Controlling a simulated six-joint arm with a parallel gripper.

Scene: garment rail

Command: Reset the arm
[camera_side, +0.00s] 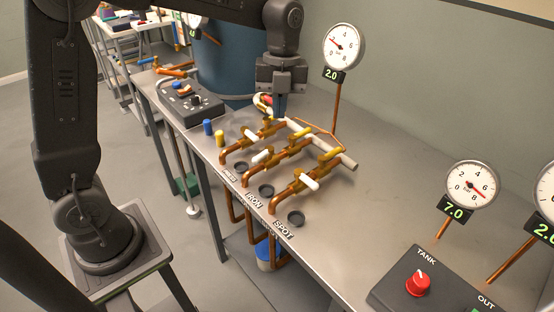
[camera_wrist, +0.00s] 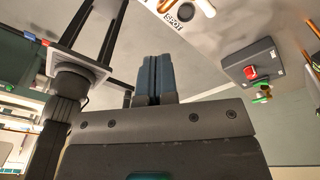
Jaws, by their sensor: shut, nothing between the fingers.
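My gripper (camera_side: 279,106) hangs from the dark arm above the metal bench, behind the copper valve manifold in the side view. Its two blue-grey fingers are together with nothing between them. The fingers also show closed in the wrist view (camera_wrist: 154,80), pointing toward the top of the picture. Near them, in the side view, is a small rounded white, red and yellow part (camera_side: 263,102); I cannot tell what it is or whether the fingers touch it.
The manifold (camera_side: 290,160) has three copper branches with white and yellow handles. A dark control box (camera_side: 190,104) and a blue tank (camera_side: 228,60) stand behind. Gauges (camera_side: 344,46) rise on pipes. A TANK/OUT panel with a red knob (camera_side: 418,284) sits front right. The bench's right middle is clear.

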